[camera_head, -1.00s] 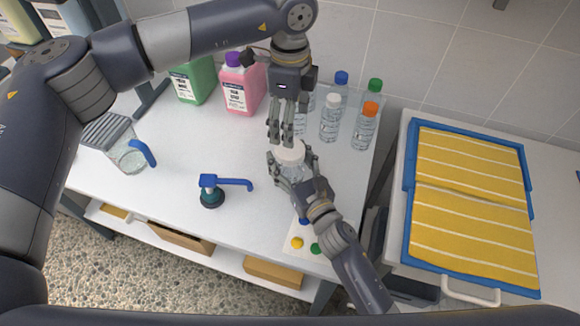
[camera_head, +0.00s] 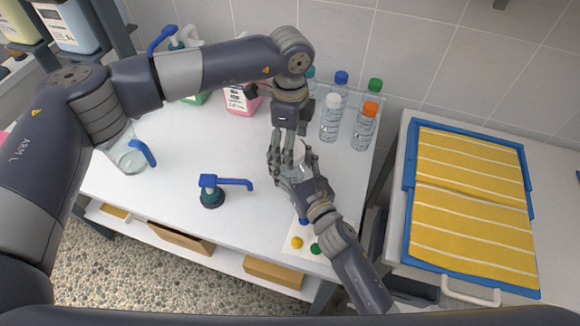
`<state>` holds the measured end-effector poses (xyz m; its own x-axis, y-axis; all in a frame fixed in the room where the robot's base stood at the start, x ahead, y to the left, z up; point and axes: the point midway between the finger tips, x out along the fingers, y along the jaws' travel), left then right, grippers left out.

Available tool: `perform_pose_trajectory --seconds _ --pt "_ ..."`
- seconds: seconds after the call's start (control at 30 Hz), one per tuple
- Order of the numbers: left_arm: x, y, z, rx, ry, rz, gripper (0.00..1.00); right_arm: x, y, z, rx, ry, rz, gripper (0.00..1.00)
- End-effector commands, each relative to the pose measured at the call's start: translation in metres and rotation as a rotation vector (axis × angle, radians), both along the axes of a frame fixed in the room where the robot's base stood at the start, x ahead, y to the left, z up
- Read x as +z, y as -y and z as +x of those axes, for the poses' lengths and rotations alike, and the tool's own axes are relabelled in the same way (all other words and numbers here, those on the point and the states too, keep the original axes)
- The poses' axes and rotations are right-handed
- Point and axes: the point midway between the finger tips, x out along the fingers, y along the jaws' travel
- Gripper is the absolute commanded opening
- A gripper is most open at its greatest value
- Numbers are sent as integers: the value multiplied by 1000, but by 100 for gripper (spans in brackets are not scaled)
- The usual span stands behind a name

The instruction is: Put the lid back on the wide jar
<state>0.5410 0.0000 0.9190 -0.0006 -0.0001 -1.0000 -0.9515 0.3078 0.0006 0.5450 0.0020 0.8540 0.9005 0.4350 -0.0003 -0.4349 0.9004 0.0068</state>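The wide jar (camera_head: 298,172) is clear and stands near the right part of the white table, mostly hidden by my grippers. A white round lid (camera_head: 300,148) shows at its top, partly covered; I cannot tell whether it is seated. My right gripper (camera_head: 293,168) reaches in from the lower right with its fingers around the jar's sides. My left gripper (camera_head: 284,158) points down from above, its fingers at the lid and overlapping the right gripper's fingers in the view. Whether it grips the lid is hidden.
Several capped bottles (camera_head: 330,122) stand behind on the right. A blue-handled pump (camera_head: 212,192) and a clear pitcher (camera_head: 128,160) stand to the left. A blue tray (camera_head: 409,180) with yellow striped towels lies far right.

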Motion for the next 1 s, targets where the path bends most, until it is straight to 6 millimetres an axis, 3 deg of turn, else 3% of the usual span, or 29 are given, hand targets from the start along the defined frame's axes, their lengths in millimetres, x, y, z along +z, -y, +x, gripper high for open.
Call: perform_pose_trajectory --seconds 0.37,0.57,0.83,1.0 --pt "-5 0 0 0 0 0 73 0 0 0 0 0 0 0" --pt "-5 0 0 0 0 0 29 0 0 0 0 0 0 0" --pt "-5 0 0 -48 0 1 29 0 0 0 0 0 0 0" --pt "-5 0 0 -280 0 1 29 0 0 0 1 0 0 0"
